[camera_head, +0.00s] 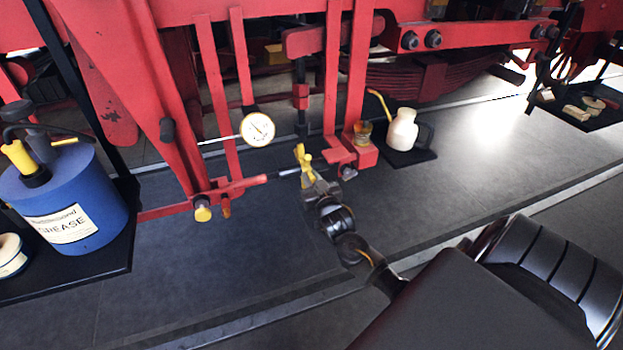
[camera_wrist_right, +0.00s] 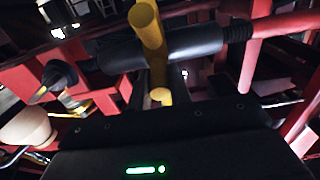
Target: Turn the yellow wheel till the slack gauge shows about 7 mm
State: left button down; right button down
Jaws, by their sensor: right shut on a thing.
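The yellow wheel (camera_head: 304,160) sits on a dark horizontal rod between the red hangers in the head view. My right gripper (camera_head: 309,180) reaches it from below and is shut on it. In the right wrist view a yellow bar of the wheel (camera_wrist_right: 147,24) stands across a dark cylindrical sleeve (camera_wrist_right: 175,48) on the rod; the gripper's fingertips are hard to make out there. The slack gauge (camera_head: 257,129) is a round white dial on a thin rod to the upper left of the wheel. Its needle shows, but its numbers are too small to read. My left gripper is not in view.
A blue grease drum (camera_head: 66,200) stands on a dark tray at the left. A white jug with a yellow spout (camera_head: 402,130) stands on a dark mat at the right. Red hangers and beams close in around the wheel. The grey floor in front is mostly clear.

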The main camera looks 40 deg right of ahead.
jog(key=shift+s+a+f+b, duration=0.15)
jog(key=shift+f+b, duration=0.2)
jog(key=shift+f, duration=0.6)
jog(key=shift+f, duration=0.1)
jog(key=shift+f+b, duration=0.6)
jog(key=shift+f, duration=0.4)
jog(key=shift+f, duration=0.2)
